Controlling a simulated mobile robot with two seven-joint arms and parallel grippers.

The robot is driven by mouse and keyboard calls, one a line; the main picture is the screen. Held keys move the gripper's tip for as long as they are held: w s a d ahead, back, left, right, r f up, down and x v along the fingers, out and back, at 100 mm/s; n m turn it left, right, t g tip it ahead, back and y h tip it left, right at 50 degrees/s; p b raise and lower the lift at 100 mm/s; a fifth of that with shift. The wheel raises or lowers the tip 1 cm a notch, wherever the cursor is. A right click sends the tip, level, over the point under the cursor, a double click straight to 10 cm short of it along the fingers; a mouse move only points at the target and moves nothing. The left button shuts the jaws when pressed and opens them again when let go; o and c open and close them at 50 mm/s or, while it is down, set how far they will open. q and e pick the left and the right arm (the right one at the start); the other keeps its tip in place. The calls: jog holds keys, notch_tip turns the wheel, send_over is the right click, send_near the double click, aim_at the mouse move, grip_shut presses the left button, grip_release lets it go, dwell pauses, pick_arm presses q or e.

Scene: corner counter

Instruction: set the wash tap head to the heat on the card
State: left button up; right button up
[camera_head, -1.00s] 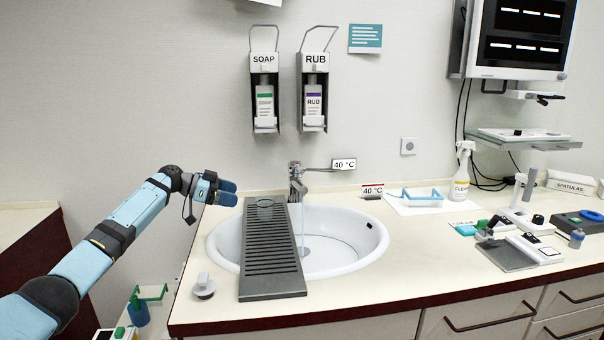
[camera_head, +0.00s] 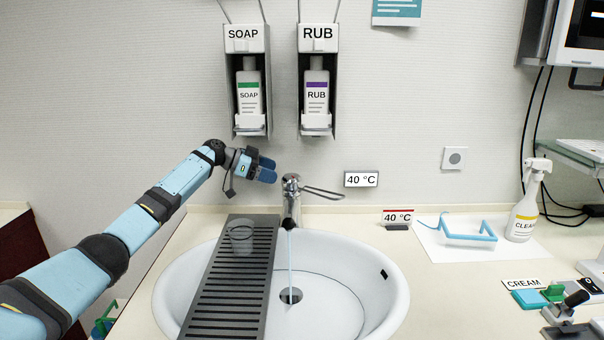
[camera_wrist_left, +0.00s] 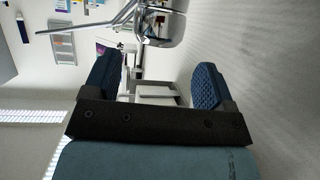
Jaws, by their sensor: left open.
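The chrome wash tap (camera_head: 290,203) stands at the back of the sink, with a thin stream of water falling from it. Its long lever handle (camera_head: 324,193) points to the right. A wall display (camera_head: 361,179) beside the tap reads 40 °C. A small card with a red band (camera_head: 397,218) on the counter also reads 40 °C. My left gripper (camera_head: 271,170) is open and empty, just left of and above the tap head. In the left wrist view the tap (camera_wrist_left: 163,22) shows beyond the open fingers (camera_wrist_left: 163,85). My right gripper is not in view.
A dark slatted board (camera_head: 222,290) with a clear cup (camera_head: 242,237) lies across the left of the sink (camera_head: 399,325). SOAP (camera_head: 250,95) and RUB (camera_head: 317,95) dispensers hang above.

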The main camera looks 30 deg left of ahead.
aim_at(292, 175)
pick_arm(q)
jog(key=shift+w+d, duration=0.15)
jog(key=shift+d, duration=0.2)
jog(key=x, duration=0.6)
jog(key=shift+w+d+f, duration=0.1)
jog(key=shift+d, duration=0.1)
jog(key=c, duration=0.9)
jog(key=shift+n+t+y+p, duration=0.5)
jog(key=shift+n+t+y, duration=0.1)
jog(key=shift+n+t, duration=0.15)
jog(key=o, duration=0.9)
